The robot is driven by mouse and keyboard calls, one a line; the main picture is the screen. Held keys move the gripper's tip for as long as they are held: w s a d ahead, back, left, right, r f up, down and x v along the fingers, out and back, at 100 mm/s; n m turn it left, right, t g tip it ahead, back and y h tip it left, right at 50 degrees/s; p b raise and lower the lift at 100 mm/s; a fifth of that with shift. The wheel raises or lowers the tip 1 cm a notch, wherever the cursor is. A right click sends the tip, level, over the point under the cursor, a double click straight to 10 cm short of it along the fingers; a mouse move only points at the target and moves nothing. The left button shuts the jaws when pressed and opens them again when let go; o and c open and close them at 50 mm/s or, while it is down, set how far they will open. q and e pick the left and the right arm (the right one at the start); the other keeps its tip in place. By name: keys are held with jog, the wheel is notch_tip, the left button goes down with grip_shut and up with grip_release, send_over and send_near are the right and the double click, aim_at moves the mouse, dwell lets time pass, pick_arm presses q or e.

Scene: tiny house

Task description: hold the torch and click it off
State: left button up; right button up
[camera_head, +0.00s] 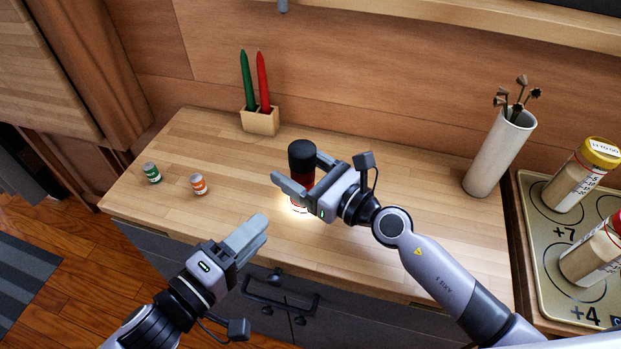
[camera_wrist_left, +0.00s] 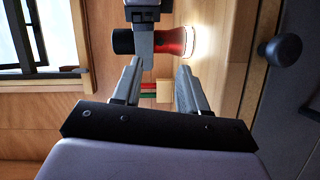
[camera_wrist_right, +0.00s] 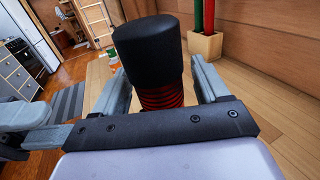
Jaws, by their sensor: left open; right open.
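The torch (camera_head: 302,160) stands upright on the wooden counter, with a black cap on top and a red body. Bright light spills on the counter around its base. My right gripper (camera_head: 305,178) is open, with its fingers on either side of the torch. In the right wrist view the black cap (camera_wrist_right: 148,50) and ribbed red body (camera_wrist_right: 160,93) show between the fingers. My left gripper (camera_head: 249,238) is open and empty, in front of the counter's front edge. In the left wrist view the torch (camera_wrist_left: 170,41) appears sideways beyond the fingers, partly hidden by my right gripper.
A wooden holder (camera_head: 260,122) with a green and a red candle stands behind the torch. Two small jars, green (camera_head: 152,173) and orange (camera_head: 198,184), stand left. A white vase (camera_head: 497,155) and a tray (camera_head: 540,240) with large jars are at right. A dark handle (camera_head: 280,298) juts below the counter.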

jog(key=shift+w+a, duration=0.35)
jog(key=shift+a, duration=0.1)
pick_arm(q)
jog(key=shift+c, duration=0.3)
pick_arm(e)
jog(key=c, duration=1.1)
pick_arm(q)
grip_shut()
dwell(0.4)
